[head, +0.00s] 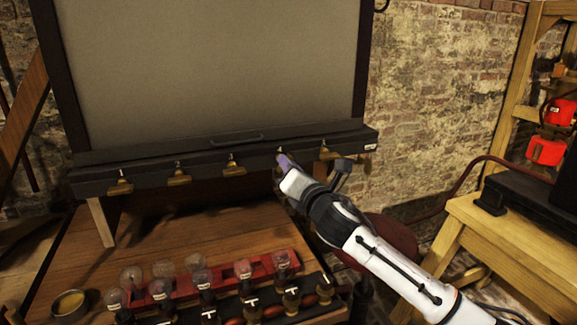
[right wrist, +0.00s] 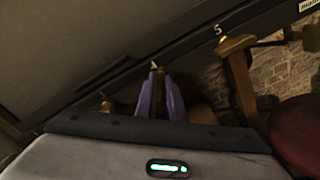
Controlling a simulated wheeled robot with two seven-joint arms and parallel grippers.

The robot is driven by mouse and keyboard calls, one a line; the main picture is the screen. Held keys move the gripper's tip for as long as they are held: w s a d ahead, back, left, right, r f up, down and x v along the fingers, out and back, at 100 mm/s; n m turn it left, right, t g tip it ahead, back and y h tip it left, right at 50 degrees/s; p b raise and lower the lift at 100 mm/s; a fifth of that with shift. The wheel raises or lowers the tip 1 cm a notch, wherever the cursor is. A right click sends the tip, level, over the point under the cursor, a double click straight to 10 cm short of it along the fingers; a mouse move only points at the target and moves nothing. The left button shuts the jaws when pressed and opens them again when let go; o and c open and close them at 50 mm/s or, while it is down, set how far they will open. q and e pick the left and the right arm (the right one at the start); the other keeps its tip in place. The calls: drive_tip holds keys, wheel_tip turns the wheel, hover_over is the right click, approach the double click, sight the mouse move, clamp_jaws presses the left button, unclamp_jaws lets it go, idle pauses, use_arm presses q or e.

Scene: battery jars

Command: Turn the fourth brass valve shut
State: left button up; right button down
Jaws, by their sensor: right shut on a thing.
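A row of brass valves runs along the black rail (head: 150,172) below the grey panel. The fourth brass valve (right wrist: 160,80), under a small "4" label, is mostly hidden by my right gripper in both views. My right gripper (head: 283,160) has its purple fingers, also in the right wrist view (right wrist: 160,98), on either side of this valve and shut on it. How far its handle is turned cannot be seen. The first (head: 120,187), second (head: 178,180) and third valve (head: 233,170) are to the left. The fifth valve (right wrist: 236,44) is to the right. My left gripper is not in view.
Several glass jars (head: 162,288) stand in a red rack on the wooden bench below the rail. A small brass dish (head: 69,304) is at the bench's left. A wooden table (head: 505,232) with a black case is at right. A dark red round seat (head: 395,237) lies behind my arm.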

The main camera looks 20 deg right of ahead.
drive_tip(key=shift+f+m, duration=0.15)
drive_tip(key=shift+m, duration=2.4)
drive_tip(key=shift+f+m, duration=0.1)
drive_tip(key=shift+m, duration=2.45)
drive_tip(key=c, duration=1.9)
unclamp_jaws()
drive_tip(key=shift+o, duration=0.2)
drive_tip(key=s+b, duration=0.1)
drive_tip(key=s, duration=0.9)
drive_tip(key=shift+s+d, duration=0.2)
drive_tip(key=shift+d, duration=0.05)
